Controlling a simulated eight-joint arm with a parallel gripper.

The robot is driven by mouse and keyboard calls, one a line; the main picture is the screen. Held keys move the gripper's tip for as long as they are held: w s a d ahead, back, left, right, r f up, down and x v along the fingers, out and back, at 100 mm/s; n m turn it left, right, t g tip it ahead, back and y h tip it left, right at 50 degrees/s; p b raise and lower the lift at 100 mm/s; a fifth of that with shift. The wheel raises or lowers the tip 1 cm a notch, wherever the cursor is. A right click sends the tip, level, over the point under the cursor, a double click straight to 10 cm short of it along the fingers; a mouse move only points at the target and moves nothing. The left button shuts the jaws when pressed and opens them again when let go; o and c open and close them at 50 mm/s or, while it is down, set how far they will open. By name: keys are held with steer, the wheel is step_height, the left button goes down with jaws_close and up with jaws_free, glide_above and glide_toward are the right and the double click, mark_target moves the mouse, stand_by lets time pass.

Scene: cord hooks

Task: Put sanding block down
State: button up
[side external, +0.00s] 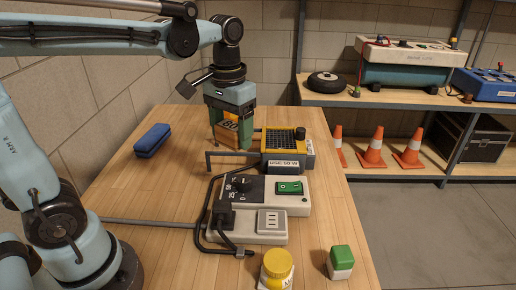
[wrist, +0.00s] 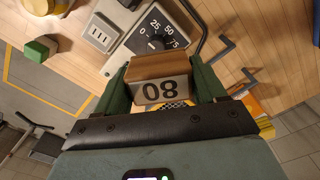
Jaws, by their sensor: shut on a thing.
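A yellow and grey device (side external: 287,150) stands close right of my gripper. A bent metal hook (side external: 210,160) and a dial box (side external: 255,192) with a black cord are nearer. A blue case (side external: 152,140) lies left. A yellow-lidded jar (side external: 277,268) and green-topped block (side external: 341,262) stand in front.

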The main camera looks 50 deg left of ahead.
mark_target(199, 253)
steer(key=shift+s+d+r+m, duration=0.1)
steer(key=shift+d+r+m, duration=0.2)
steer(key=shift+m, duration=0.7)
steer(key=s+d+f+n, duration=0.1)
steer(key=s, duration=0.1)
steer(key=s+d+f+n, duration=0.2)
steer(key=s, duration=0.1)
steer(key=s+d+f+n, duration=0.1)
steer(key=s, duration=0.2)
steer(key=shift+d+f+n, duration=0.15)
steer(key=shift+f+n, duration=0.25)
steer(key=shift+s+d+f+n, duration=0.25)
steer(key=shift+s+f+n, duration=0.7)
steer(key=shift+f, duration=1.25)
steer(key=shift+s+d+f+n, duration=0.2)
steer(key=shift+s+f+n, duration=0.25)
steer(key=shift+s+f, duration=1.3)
steer(key=shift+s+d+f+n, duration=0.25)
steer(key=shift+s+f+n, duration=0.45)
steer(key=shift+f, duration=1.9)
steer(key=o, duration=1.1)
steer(key=shift+f, duration=0.1)
